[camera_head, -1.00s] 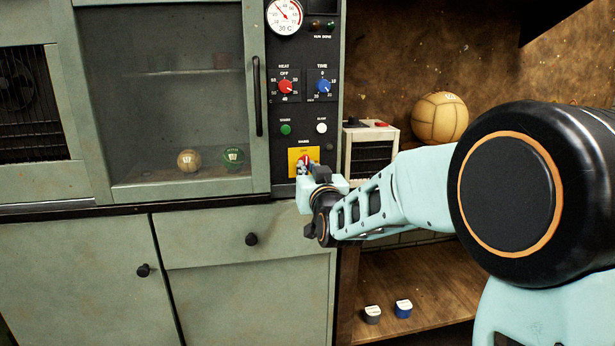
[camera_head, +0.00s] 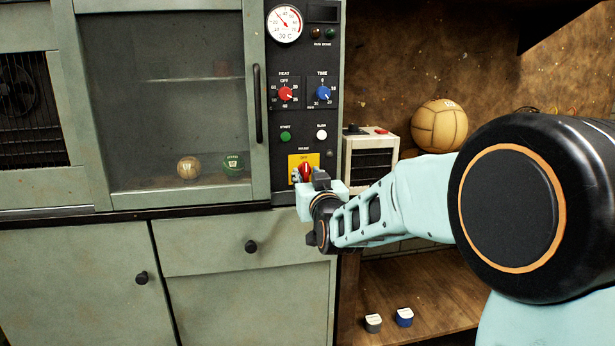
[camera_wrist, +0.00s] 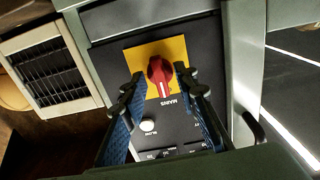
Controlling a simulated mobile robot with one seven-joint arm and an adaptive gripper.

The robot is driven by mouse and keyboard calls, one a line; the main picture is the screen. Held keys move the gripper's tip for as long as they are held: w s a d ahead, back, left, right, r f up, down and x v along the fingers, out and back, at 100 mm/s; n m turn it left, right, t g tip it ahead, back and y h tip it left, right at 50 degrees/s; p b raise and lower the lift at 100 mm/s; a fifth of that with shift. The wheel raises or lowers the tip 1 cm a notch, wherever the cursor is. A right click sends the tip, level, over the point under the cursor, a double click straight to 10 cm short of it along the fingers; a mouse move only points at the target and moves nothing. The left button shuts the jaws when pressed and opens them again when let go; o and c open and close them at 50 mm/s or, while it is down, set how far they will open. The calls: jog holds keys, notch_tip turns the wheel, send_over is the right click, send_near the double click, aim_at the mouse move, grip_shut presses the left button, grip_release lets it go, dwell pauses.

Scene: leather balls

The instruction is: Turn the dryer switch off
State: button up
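The dryer's main switch is a red rotary knob (camera_wrist: 160,72) on a yellow plate (camera_wrist: 132,58) beside MAINS lettering. It also shows in the head view as a red knob (camera_head: 305,173) low on the black control panel (camera_head: 283,160). In the wrist view, its white mark points toward the lettering. My gripper (camera_wrist: 159,80) is open, with one blue-padded finger on each side of the knob in the picture. I cannot tell whether the fingers touch it. In the head view, my gripper (camera_head: 318,184) is close to the panel and its fingertips are partly hidden.
Above the switch are red (camera_head: 285,94) and blue (camera_head: 323,93) dials and green (camera_head: 285,136) and white (camera_head: 321,134) buttons. A pale box (camera_head: 371,153) and leather ball (camera_head: 440,127) stand right. Two balls are behind the glass door (camera_head: 120,110), which has a black handle (camera_head: 257,103).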

jog(key=v, duration=0.7)
jog(key=shift+s, duration=0.25)
jog(key=shift+d, duration=0.1)
